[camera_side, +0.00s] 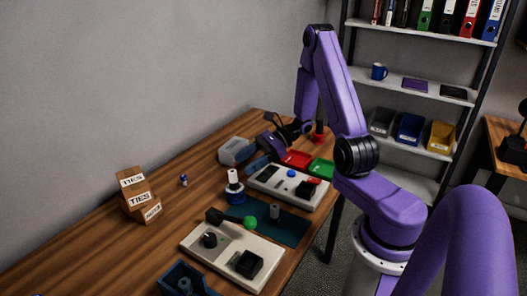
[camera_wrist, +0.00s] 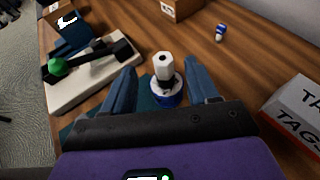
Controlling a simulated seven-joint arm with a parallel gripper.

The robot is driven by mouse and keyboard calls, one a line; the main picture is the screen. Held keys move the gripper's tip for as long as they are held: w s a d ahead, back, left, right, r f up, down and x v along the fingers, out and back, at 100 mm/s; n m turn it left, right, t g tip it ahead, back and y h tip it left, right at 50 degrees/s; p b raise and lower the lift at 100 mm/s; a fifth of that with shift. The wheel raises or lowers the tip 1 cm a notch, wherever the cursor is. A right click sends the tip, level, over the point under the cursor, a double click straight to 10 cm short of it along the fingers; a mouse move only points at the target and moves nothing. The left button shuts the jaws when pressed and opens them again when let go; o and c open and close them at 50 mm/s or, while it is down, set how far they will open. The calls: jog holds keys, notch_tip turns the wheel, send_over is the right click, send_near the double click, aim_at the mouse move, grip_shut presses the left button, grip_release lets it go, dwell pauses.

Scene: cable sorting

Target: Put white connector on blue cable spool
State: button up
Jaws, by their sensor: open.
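The blue cable spool (camera_side: 235,197) stands upright on the table, left of the teal mat's far part, in the side view. A white connector (camera_side: 232,177) sits on top of it, seemingly upright. In the wrist view the white connector (camera_wrist: 163,67), with a dark hole in its top, shows above the blue spool (camera_wrist: 169,96). My gripper (camera_side: 254,168) is open and empty, to the right of the spool in the side view. In the wrist view the fingers of my gripper (camera_wrist: 164,84) appear on either side of the spool, with gaps; contact is not visible.
White boards (camera_side: 232,254) with dark parts stand in front and behind (camera_side: 290,187). A green ball (camera_side: 250,223) and grey cylinder (camera_side: 274,211) are near the teal mat (camera_side: 290,232). TIES boxes (camera_side: 137,196) stand left; a TAGS box (camera_wrist: 300,108) is right in the wrist view.

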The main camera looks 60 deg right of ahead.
jog(key=v, duration=0.6)
jog(key=s+a+r+n+g+h, duration=0.1)
jog(key=s+a+n+g+h, duration=0.1)
jog(key=s+a+n+g, duration=0.4)
jog(key=s+a+r+n+g+h, duration=0.1)
jog(key=s+a+r+n+g, duration=0.15)
jog(key=a+n+g, duration=0.4)
jog(key=s+a+r+n+t+h, duration=0.1)
jog(key=s+a+n+t+h, duration=0.2)
jog(key=s+n, duration=0.4)
jog(key=s+a+r+n+t+h, duration=0.2)
jog(key=s+n+h, duration=0.3)
jog(key=n, duration=1.2)
jog(key=shift+s+a+r+t, duration=0.35)
jog(key=shift+s+a+t, duration=0.1)
jog(key=shift+s, duration=0.55)
